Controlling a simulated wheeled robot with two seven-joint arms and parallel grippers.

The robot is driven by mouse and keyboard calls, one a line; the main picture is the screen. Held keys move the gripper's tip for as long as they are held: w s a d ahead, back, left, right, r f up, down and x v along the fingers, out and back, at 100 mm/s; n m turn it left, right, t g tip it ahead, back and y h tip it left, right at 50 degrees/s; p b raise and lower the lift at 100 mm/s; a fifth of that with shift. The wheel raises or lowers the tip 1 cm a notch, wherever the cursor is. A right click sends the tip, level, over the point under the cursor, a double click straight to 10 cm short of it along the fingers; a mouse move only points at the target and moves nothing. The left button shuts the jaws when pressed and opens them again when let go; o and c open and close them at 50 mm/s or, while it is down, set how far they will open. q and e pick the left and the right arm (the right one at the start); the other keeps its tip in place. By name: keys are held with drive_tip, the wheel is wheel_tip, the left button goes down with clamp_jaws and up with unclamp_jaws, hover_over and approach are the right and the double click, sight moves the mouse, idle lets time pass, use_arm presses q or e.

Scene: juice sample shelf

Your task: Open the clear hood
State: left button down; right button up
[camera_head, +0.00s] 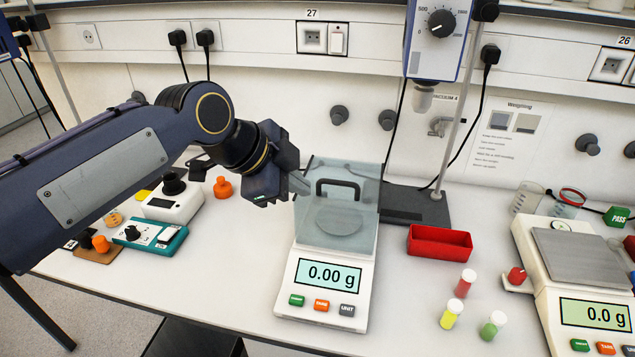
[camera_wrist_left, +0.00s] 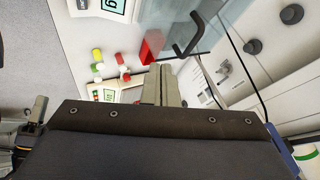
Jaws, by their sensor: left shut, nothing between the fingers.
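The clear hood (camera_head: 355,230) is down over the pan of the white balance (camera_head: 326,278), whose display reads 0.00 g. My left gripper (camera_head: 301,184) is shut and empty at the hood's upper left edge, left of the handle. I cannot tell whether its fingertips touch the hood. In the left wrist view, the shut fingers (camera_wrist_left: 163,82) point up the picture, and the handle (camera_wrist_left: 190,36) and part of the hood (camera_wrist_left: 205,18) show beyond them. My right gripper is not in view.
A red tray (camera_head: 439,243) and several capped tubes (camera_head: 465,283) lie right of the balance. A stirrer stand base (camera_head: 412,207) stands behind the tray. A second balance (camera_head: 585,258) is at the far right. Small devices (camera_head: 150,235) sit on the left, under my left arm.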

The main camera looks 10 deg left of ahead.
use_arm(q)
drive_tip(key=p+x, duration=0.1)
drive_tip(key=x, duration=0.7)
drive_tip(key=p, duration=0.2)
approach(341, 195)
drive_tip(key=shift+w+d+f, duration=0.25)
drive_tip(key=shift+d+f, duration=0.35)
drive_tip(key=shift+f, duration=0.05)
drive_tip(key=shift+w+d+f, duration=0.25)
drive_tip(key=shift+d+f, duration=0.35)
drive_tip(key=shift+f, duration=0.05)
